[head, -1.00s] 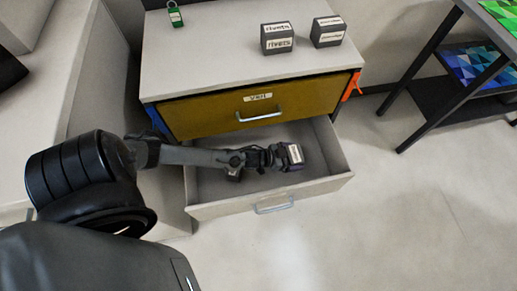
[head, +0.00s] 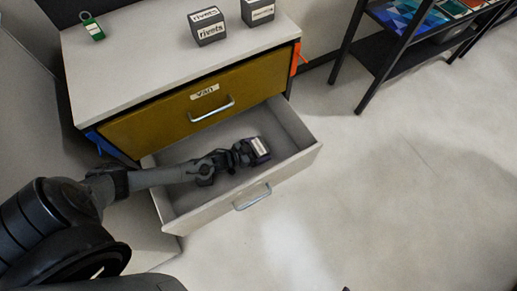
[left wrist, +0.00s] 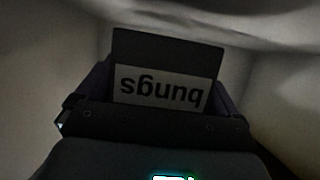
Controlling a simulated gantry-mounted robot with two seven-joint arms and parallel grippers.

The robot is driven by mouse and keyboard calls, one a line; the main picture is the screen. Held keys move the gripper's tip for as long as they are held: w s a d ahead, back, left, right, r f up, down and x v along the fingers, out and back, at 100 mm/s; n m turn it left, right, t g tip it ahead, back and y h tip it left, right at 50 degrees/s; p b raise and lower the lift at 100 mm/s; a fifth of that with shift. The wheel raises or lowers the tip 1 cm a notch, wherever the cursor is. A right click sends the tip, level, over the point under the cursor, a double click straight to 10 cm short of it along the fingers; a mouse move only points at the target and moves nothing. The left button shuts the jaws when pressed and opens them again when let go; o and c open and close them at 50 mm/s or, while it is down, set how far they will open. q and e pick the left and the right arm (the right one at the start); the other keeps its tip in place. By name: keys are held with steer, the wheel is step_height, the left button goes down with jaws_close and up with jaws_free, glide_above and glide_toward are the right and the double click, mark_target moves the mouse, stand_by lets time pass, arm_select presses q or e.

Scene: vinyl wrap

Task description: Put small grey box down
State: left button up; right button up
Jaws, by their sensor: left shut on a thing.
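The small grey box (head: 259,148) is in my left gripper (head: 250,151), inside the open lower drawer (head: 292,163). In the left wrist view the box (left wrist: 165,52) is dark, with a white label reading "bungs" upside down. The left gripper (left wrist: 160,100) is shut on it, with a finger on each side. Drawer walls surround the box in the wrist view. Whether it touches the drawer floor I cannot tell. My right gripper is not in view.
A yellow upper drawer (head: 160,128) is shut above the open one. Two grey boxes, one a rivets box (head: 208,27), and a green padlock (head: 92,27) are on the cabinet top (head: 140,50). A black shelf rack (head: 385,70) stands right. Open floor lies between.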

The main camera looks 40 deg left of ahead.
mark_target(253, 151)
arm_select(q)
steer(key=shift+f+b, duration=0.3)
steer(key=shift+f, duration=0.25)
steer(key=o, duration=0.8)
steer(key=shift+r, duration=0.3)
steer(key=p+v, duration=0.2)
steer(key=v, duration=0.1)
steer(key=shift+r, duration=0.35)
steer(key=shift+s+a+r+p, duration=0.1)
steer(key=shift+s+p, duration=0.3)
steer(key=shift+s, duration=0.1)
